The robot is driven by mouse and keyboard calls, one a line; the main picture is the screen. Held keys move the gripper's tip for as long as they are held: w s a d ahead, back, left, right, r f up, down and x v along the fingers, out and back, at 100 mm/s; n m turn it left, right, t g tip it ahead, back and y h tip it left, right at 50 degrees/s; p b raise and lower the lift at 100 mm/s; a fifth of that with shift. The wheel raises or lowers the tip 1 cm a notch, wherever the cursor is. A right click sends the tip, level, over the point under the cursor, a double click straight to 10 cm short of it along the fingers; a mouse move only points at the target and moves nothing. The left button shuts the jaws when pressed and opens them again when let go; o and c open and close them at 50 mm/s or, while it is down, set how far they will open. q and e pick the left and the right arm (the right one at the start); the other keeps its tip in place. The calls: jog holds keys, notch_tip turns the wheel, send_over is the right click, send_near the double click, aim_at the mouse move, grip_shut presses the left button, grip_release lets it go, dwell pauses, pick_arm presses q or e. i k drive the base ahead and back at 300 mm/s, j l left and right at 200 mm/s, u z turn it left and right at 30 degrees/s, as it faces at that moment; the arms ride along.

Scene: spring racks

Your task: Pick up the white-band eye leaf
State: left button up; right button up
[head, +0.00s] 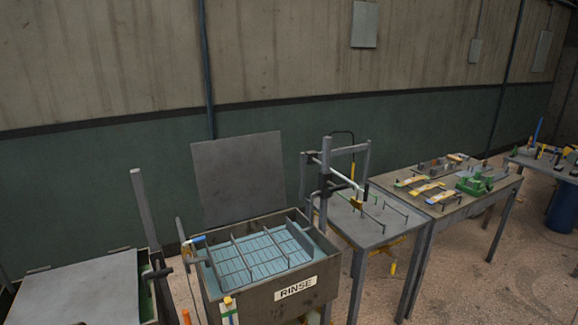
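Several small yellow leaf-like pieces lie on the grey table right of centre in the head view: one farther back (410,181), one in the middle (427,188) and one nearer the front edge (443,197). Pale patches show on them, but they are too small for me to tell which, if any, is the white-band eye leaf. Neither of my grippers can be made out in this view.
A rinse tank (296,289) with blue water and a rack stands front centre, its grey lid (238,178) raised behind. A smaller table (352,228) with upright posts stands beside it. A green fixture (474,184) sits near the yellow pieces. Open floor (530,275) lies at right.

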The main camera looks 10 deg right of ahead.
aim_at(453, 165)
jog(key=i+l+z, duration=0.35)
jog(key=i+l, duration=0.15)
jog(key=i, duration=0.2)
jog(key=i+l+z, duration=0.35)
jog(key=i, duration=0.45)
jog(key=i+z, duration=0.4)
jog(key=i, duration=0.35)
jog(key=i+j+z, duration=0.1)
jog(key=i, duration=0.55)
jog(key=i+j+z, duration=0.15)
jog(key=i, duration=0.5)
